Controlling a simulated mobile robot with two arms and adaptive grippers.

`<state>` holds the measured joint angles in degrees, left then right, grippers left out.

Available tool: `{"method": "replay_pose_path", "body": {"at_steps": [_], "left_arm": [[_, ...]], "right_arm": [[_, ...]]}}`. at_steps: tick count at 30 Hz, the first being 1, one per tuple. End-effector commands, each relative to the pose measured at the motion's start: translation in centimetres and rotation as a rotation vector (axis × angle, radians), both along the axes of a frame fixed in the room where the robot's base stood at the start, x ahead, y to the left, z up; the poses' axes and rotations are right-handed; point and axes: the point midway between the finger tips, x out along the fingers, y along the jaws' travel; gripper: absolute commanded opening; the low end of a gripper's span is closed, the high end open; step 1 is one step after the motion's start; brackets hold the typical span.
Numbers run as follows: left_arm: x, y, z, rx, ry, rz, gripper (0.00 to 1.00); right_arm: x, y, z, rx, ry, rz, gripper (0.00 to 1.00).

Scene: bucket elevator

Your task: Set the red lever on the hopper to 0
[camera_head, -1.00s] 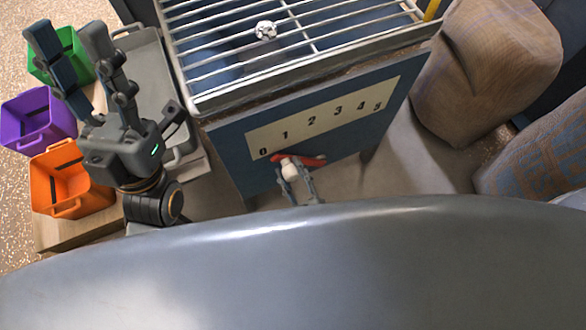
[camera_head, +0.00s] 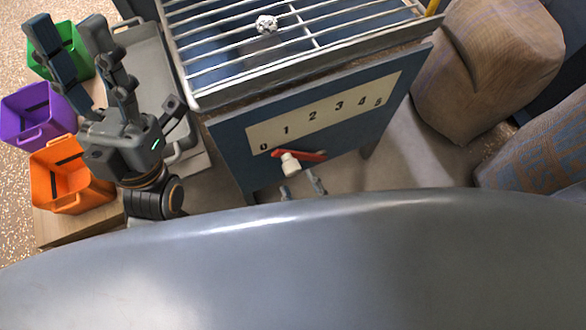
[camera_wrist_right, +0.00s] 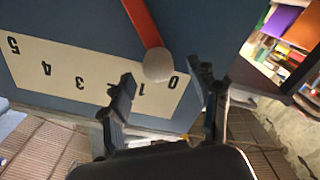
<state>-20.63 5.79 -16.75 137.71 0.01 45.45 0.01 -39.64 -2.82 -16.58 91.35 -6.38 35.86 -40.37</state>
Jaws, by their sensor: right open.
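The red lever (camera_head: 312,155) is on the blue front panel of the hopper (camera_head: 228,150), with its pointed end beside the 0 of the pale 0-to-5 scale (camera_head: 300,124). Its white knob (camera_head: 290,163) sticks out towards me. In the right wrist view the knob (camera_wrist_right: 158,65) shows close to the 0, with the red bar (camera_wrist_right: 143,22) running up from it. My right gripper (camera_head: 301,187) is open and empty, just below the knob and apart from it; its fingers (camera_wrist_right: 163,84) are spread in the wrist view. My left gripper (camera_head: 72,38) is open and empty at the left.
A grated top (camera_head: 220,47) with a small white lump (camera_head: 266,24) on it covers the hopper. Green (camera_head: 75,62), purple (camera_head: 38,115) and orange (camera_head: 65,180) bins stand at the left. Brown sacks (camera_head: 500,70) stand at the right. My grey body fills the bottom.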

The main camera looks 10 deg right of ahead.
Motion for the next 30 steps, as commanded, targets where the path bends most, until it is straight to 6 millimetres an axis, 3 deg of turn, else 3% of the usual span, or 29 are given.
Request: {"method": "replay_pose_path", "body": {"at_steps": [6,12,30], "left_arm": [[0.0,0.0,0.0,0.0,0.0,0.0,0.4],[0.0,0.0,0.0,0.0,0.0,0.0,0.4],[0.0,0.0,0.0,0.001,0.0,0.001,0.4]], "right_arm": [[-4.4,-1.1,0.0,-0.001,0.002,0.002,0.61],[-6.4,-1.7,0.0,0.0,0.001,0.002,0.61],[-6.7,-1.7,0.0,0.0,0.0,0.001,0.61]]}}
